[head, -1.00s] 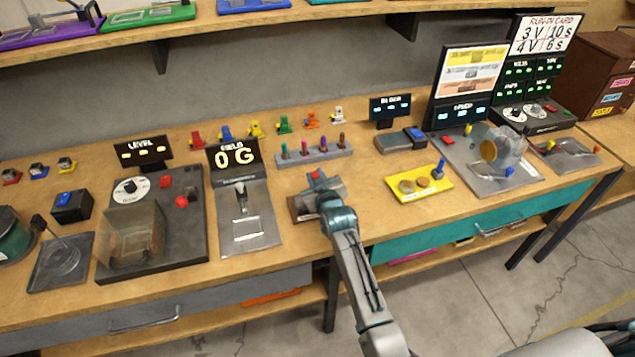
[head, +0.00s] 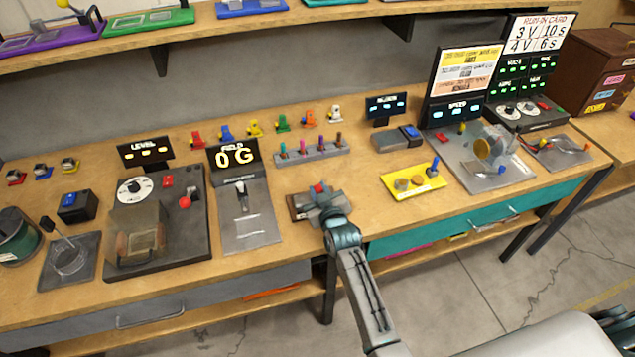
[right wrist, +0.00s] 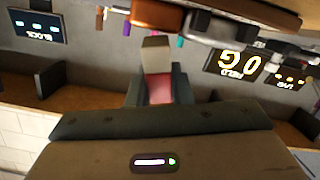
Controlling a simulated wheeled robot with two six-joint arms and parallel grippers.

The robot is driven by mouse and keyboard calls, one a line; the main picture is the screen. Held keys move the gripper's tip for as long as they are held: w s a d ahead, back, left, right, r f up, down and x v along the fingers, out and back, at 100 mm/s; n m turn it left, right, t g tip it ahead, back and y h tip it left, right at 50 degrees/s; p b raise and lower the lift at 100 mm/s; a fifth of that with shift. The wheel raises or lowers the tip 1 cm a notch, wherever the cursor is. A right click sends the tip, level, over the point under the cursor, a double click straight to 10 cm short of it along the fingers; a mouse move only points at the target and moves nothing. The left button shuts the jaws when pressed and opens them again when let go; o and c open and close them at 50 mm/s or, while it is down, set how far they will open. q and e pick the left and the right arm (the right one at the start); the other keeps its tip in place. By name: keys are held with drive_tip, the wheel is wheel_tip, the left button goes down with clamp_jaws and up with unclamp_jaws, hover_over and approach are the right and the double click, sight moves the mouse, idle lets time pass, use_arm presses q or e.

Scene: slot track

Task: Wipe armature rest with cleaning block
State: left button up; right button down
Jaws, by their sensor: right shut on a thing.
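My right gripper (head: 328,208) is over the near side of a small stand with a brown base and grey metal parts, which I take for the armature rest (head: 297,208). The gripper is shut on a small block with a red part, the cleaning block (head: 319,187). In the right wrist view the block (right wrist: 157,88) shows reddish with a pale tan end between the dark fingers. The gripper hides part of the stand, and I cannot tell whether the block touches it. My left gripper is not in view.
Left of the stand is a grey plate with a "0 G" display (head: 234,155). A rack of coloured pegs (head: 311,152) stands behind. A yellow tray (head: 402,187) lies to the right. Bare bench top (head: 375,225) shows between the stand and the tray.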

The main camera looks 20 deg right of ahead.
drive_tip(key=shift+r, duration=0.1)
wheel_tip(320, 180, up, 6)
drive_tip(key=p, duration=0.6)
idle(0.3)
drive_tip(key=shift+r+p, duration=0.95)
drive_tip(key=shift+r, duration=0.55)
drive_tip(key=shift+f, duration=0.15)
